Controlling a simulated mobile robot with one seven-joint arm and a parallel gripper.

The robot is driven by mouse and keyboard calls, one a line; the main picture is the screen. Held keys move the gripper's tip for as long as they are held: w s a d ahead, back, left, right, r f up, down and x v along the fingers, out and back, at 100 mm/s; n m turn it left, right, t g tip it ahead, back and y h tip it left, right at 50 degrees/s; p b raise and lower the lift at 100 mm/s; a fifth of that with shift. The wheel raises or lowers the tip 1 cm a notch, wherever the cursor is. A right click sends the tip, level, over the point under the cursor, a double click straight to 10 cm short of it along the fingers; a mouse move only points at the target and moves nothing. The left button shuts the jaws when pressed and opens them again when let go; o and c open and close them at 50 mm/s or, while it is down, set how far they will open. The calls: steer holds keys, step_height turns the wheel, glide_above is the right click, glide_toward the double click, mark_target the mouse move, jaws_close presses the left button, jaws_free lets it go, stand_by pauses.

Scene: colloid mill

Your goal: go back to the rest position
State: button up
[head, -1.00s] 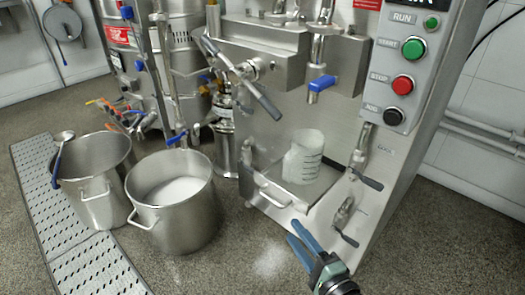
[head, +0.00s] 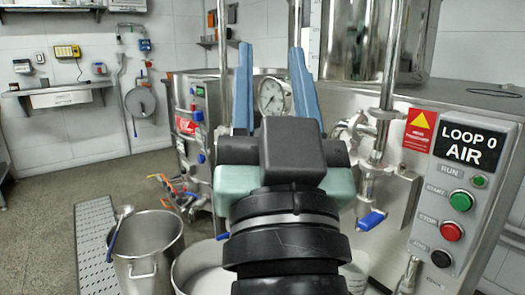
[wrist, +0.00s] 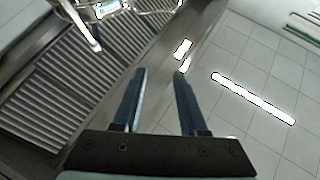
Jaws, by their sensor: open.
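My gripper (head: 272,90) is raised in the middle of the head view, its two blue fingers pointing up and spread apart with nothing between them. It stands in front of the mill and hides part of it, including much of the area below the pressure gauge. In the wrist view my gripper (wrist: 158,75) is also open and empty, with the ceiling and its lights beyond the fingers.
The mill's control panel (head: 456,190) with its buttons is at the right. A steel pot with a ladle (head: 146,245) stands at lower left, beside a second pot (head: 195,262) partly hidden by my arm. Bare floor (head: 45,185) lies at the left.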

steer(key=s+a+r+t, duration=0.1)
steer(key=s+r+t, duration=0.1)
steer(key=s+r, duration=0.4)
step_height(320, 180, up, 37)
steer(key=w+p, duration=0.1)
steer(key=p, duration=3.7)
steer(key=shift+r+n+h, duration=0.2)
steer(key=shift+n+h, duration=0.1)
steer(key=shift+h, duration=0.1)
